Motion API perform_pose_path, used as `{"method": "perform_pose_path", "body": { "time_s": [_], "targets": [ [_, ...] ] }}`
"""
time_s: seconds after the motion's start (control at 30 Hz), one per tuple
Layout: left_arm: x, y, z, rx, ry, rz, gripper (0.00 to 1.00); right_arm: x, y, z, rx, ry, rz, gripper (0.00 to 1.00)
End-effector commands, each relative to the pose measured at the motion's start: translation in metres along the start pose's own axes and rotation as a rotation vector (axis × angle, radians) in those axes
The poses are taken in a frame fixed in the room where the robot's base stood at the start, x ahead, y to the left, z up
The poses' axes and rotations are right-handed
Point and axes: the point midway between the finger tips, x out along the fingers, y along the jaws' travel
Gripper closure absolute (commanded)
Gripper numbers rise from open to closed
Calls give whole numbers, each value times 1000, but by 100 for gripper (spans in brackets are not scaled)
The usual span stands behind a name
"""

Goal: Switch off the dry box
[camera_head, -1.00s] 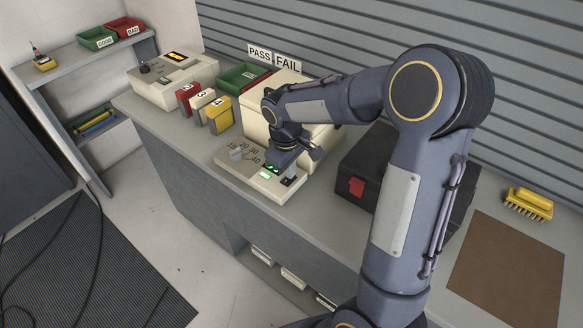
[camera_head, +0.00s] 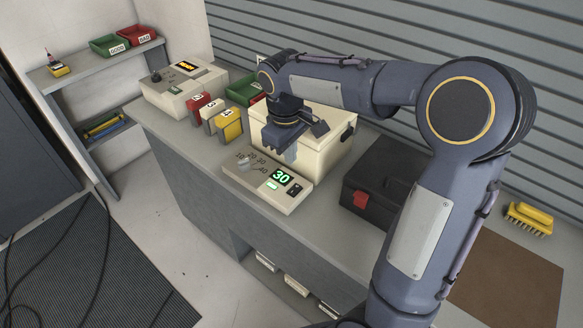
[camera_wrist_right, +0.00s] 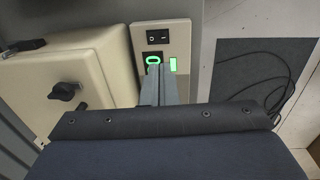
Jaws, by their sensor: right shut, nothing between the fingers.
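The dry box (camera_head: 325,145) is a cream box on the bench, partly hidden by my right arm; in the wrist view its body (camera_wrist_right: 85,60) is at the left. The switch also shows in the wrist view (camera_wrist_right: 158,37). My right gripper (camera_head: 291,155) is shut and empty, above the back of the panel, apart from the switch. My left gripper is out of view.
Red, white and yellow numbered holders (camera_head: 228,125) and a green bin (camera_head: 240,90) stand left of the box. A black case (camera_head: 375,175) with a red latch is at its right. A brown mat (camera_head: 510,275) and yellow brush (camera_head: 528,218) lie further right.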

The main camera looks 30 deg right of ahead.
Motion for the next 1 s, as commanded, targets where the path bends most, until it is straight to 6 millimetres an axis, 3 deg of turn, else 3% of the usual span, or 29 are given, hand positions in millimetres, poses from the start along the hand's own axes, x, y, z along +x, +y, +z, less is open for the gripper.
{"method": "perform_pose_path", "body": {
  "time_s": [0.23,0.53,0.77,1.0],
  "targets": [
    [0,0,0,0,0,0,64,-21,0,0,0,0,1,100],
    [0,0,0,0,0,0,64,-22,0,0,0,0,1,100],
    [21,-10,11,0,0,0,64,-19,7,0,-3,0,22,100],
    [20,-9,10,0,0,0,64,-24,9,2,-2,-4,24,100]
  ]
}}
